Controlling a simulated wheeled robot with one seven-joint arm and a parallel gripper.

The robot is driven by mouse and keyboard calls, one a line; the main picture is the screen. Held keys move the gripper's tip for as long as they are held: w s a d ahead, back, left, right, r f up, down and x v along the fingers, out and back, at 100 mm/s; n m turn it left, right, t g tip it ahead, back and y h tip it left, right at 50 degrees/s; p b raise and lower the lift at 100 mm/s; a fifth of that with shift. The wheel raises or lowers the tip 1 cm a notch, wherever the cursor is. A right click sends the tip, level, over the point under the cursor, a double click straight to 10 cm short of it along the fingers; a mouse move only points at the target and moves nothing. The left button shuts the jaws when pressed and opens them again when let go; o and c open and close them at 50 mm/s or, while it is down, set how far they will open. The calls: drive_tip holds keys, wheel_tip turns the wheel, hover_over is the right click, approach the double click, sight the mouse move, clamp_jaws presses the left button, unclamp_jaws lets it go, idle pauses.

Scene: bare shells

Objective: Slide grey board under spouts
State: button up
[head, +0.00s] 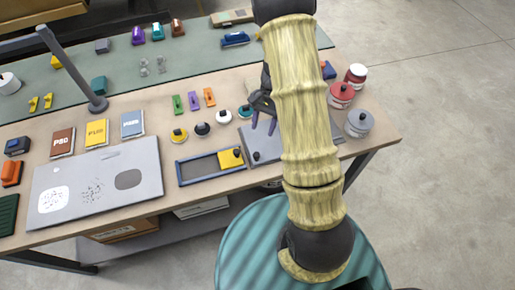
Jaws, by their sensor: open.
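A grey board (262,153) with a small black knob lies at the table's front right, partly hidden behind my arm. A larger light grey board (145,167) with a white, a speckled and a dark patch lies at the front left. I cannot tell which is the task's board. I cannot make out any spouts for certain. My gripper (263,126) is open and empty, fingers down, near the back edge of the knobbed board. My arm hides much around it, and its height above the table is unclear.
A blue-framed tray (205,167) with a yellow block (230,159) lies left of the knobbed board. Round knobbed pieces (202,129) stand behind it. Red (341,95) and grey (359,123) lidded pots stand at right. The table's front edge is close.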

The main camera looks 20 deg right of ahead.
sight(257, 154)
drive_tip(key=p+x, duration=0.2)
drive_tip(key=x, duration=0.8)
drive_tip(key=shift+s+a+f, duration=0.1)
drive_tip(key=shift+s+f, duration=0.05)
drive_tip(key=shift+f, duration=0.25)
clamp_jaws()
